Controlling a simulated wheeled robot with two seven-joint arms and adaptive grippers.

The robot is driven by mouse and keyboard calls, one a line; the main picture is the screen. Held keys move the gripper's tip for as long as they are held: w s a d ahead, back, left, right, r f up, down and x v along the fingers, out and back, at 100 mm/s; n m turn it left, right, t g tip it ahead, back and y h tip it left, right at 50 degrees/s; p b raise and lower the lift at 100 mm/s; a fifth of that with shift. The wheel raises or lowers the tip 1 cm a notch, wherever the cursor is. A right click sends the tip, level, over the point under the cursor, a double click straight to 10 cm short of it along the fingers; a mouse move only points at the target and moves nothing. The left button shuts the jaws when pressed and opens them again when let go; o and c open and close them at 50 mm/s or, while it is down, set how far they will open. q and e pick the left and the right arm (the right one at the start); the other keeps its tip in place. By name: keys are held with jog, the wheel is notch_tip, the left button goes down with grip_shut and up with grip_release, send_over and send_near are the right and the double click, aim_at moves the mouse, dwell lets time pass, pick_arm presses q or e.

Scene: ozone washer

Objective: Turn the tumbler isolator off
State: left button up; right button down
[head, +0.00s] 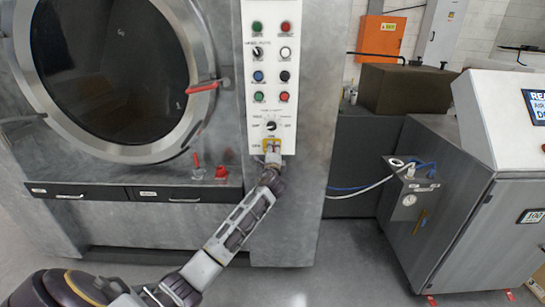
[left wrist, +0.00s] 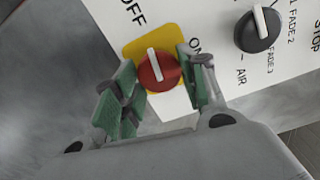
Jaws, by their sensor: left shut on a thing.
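The tumbler isolator is a round red knob (left wrist: 160,72) with a white pointer bar, on a yellow plate (left wrist: 141,47) in the left wrist view. The pointer aims up and slightly left, toward the side where "OFF" is printed. "ON" is printed right of the plate. My left gripper (left wrist: 160,84) has its green-padded fingers on either side of the knob and is shut on it. In the head view my left gripper (head: 272,154) reaches the isolator at the bottom of the white control panel (head: 270,28), mostly hiding the knob. My right gripper is not in view.
A black selector knob (left wrist: 258,30) sits close to the right of the isolator. Above it the panel carries several buttons. The round washer door (head: 115,65) with a red handle (head: 203,88) is at left. A grey cabinet (head: 445,190) stands at right.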

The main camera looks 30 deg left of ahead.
pick_arm(q)
jog(key=shift+n+b, duration=0.4)
jog(key=shift+n, duration=0.4)
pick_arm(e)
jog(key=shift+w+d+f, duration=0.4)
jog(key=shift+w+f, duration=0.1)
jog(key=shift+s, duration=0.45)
pick_arm(q)
jog(key=o, duration=1)
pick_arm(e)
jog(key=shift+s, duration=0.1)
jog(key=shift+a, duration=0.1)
pick_arm(q)
jog(key=shift+v, duration=6)
